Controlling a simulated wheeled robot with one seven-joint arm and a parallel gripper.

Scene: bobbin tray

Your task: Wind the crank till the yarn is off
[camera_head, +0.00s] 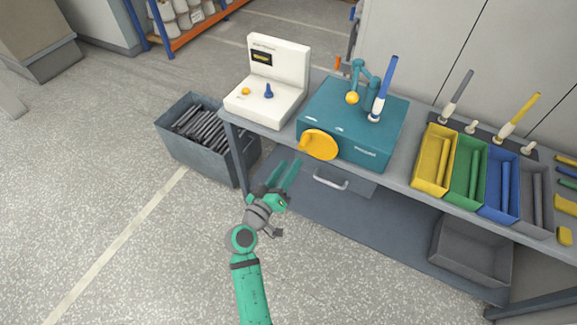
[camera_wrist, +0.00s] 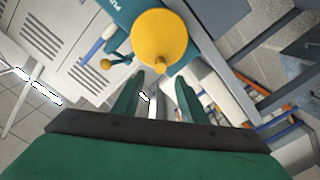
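The yellow crank disc (camera_head: 320,145) with its small handle knob (camera_head: 305,142) is on the front of the teal winding machine (camera_head: 350,118). The disc (camera_wrist: 161,42) and its knob (camera_wrist: 160,63) also show in the wrist view, just beyond my fingers. A bobbin with blue yarn (camera_head: 384,88) stands upright on top of the machine, with a white part at its lower end. My gripper (camera_head: 288,174) is open and empty, in front of the table and below and left of the crank. In the wrist view its two fingers (camera_wrist: 160,92) are apart with nothing between them.
A white console (camera_head: 275,75) stands left of the machine. Yellow, green, blue and grey trays (camera_head: 436,180) stand to the right, with bobbins behind. A dark bin (camera_head: 195,150) of rods is on the floor at left. A drawer handle (camera_head: 330,180) juts below the tabletop.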

